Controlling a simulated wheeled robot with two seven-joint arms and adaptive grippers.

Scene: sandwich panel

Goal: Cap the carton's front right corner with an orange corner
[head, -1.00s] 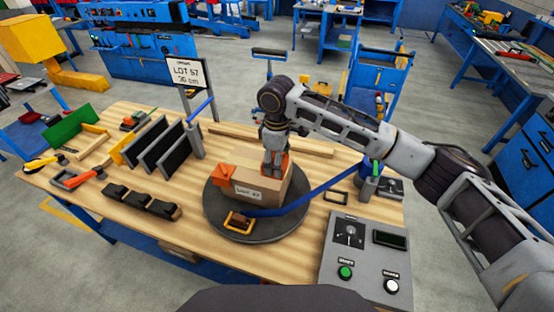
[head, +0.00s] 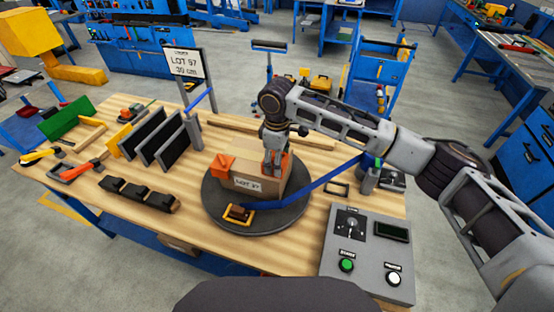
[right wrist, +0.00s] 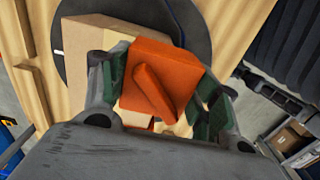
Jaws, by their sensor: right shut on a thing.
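The brown carton (head: 262,188) with a lot label sits on a dark round turntable (head: 290,221). An orange corner (head: 221,165) sits on its front left corner. My right gripper (head: 274,168) is at the carton's front right corner, shut on another orange corner (head: 286,161). In the right wrist view this held orange corner (right wrist: 182,70) lies between the fingers, with the carton (right wrist: 92,40) beside and behind it. I cannot tell whether it is fully seated on the carton. My left gripper is not in view.
A blue strap (head: 320,186) runs over the turntable to the right, near a yellow-framed piece (head: 238,213). A control box (head: 368,257) stands front right. A lot sign (head: 184,63) rises behind.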

